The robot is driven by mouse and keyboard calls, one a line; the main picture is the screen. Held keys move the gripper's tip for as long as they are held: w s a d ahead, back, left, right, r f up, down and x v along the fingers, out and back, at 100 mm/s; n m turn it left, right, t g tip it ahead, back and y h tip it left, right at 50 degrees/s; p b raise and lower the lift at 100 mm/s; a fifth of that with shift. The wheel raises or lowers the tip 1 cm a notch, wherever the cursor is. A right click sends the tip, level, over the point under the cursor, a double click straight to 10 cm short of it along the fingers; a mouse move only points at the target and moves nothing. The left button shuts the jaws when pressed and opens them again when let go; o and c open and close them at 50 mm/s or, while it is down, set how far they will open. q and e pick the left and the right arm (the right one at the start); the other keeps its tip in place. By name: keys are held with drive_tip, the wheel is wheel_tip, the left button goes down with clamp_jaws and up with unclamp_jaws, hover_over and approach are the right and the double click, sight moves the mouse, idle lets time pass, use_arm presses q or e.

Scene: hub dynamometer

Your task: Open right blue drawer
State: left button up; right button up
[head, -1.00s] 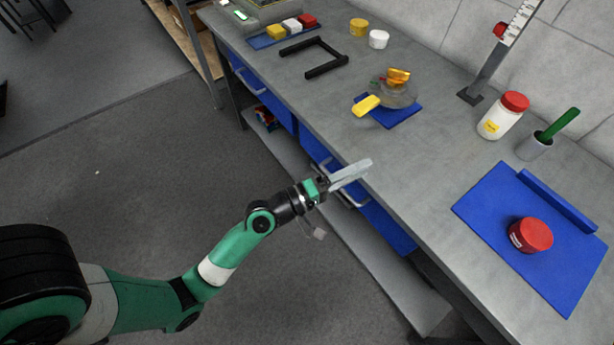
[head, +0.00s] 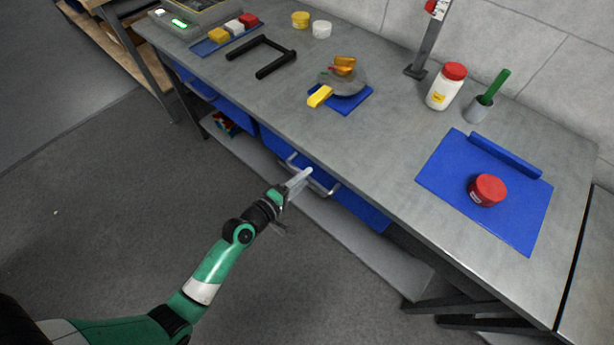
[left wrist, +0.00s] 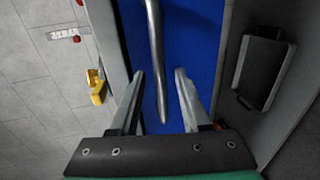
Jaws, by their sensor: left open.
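The right blue drawer (head: 358,207) sits under the front edge of the bench, and its front looks shut. Its silver handle (head: 329,189) is partly hidden by my left gripper (head: 300,178), which is at the handle's left part. In the left wrist view, the blue drawer front (left wrist: 202,38) fills the middle, and the handle bar (left wrist: 155,45) runs down between the two open fingers of my left gripper (left wrist: 160,73). I see gaps between the bar and both fingers. My right gripper is not in view.
A lower shelf (head: 360,245) runs beneath the drawers. The floor in front is clear.

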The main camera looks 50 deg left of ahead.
use_arm(q)
drive_tip(key=shift+x, duration=0.85)
clamp_jaws()
idle(0.8)
